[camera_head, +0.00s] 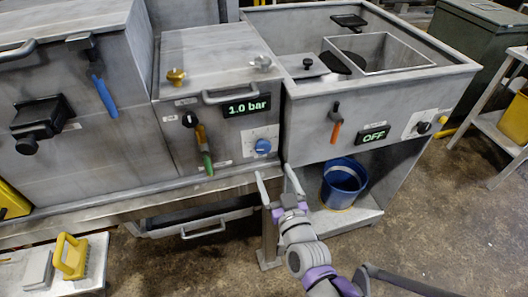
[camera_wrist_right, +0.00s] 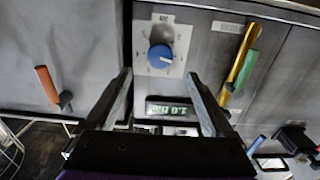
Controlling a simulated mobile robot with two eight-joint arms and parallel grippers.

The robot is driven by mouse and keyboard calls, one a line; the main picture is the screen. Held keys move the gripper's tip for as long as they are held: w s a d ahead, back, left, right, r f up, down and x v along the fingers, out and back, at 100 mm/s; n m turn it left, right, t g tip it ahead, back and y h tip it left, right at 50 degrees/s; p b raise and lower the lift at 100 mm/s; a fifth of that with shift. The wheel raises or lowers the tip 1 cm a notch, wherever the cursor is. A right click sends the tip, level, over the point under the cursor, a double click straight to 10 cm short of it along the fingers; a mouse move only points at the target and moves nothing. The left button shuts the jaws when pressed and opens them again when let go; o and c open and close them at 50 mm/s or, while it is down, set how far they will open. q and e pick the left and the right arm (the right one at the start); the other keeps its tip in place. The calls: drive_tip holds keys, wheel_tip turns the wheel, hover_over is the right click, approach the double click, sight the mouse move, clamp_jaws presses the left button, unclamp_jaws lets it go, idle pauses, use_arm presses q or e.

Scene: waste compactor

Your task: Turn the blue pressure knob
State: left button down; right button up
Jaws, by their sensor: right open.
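The blue pressure knob (camera_head: 262,146) sits on a white dial plate on the front of the middle machine, below and right of a green display (camera_head: 246,107) reading "1.0 bar". In the right wrist view, which is upside down, the knob (camera_wrist_right: 160,56) has a pale pointer mark and lies ahead of the fingertips. My right gripper (camera_head: 277,177) is open and empty, its fingers pointing up toward the panel just below the knob. In the wrist view, its fingers (camera_wrist_right: 160,78) stand apart on both sides of the knob's line, not touching it. My left gripper is not in view.
Levers with green (camera_head: 206,163) and orange (camera_head: 335,132) handles flank the knob. A blue bucket (camera_head: 343,182) stands on the shelf below the right sink unit. A steel ledge (camera_head: 150,200) runs under the machines. A yellow-handled tool (camera_head: 72,257) lies on a bench at lower left.

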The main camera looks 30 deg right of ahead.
sight(264, 150)
drive_tip(key=x, duration=0.9)
drive_tip(key=shift+f+b, duration=0.1)
drive_tip(key=shift+b, duration=0.3)
drive_tip(key=c, duration=1.3)
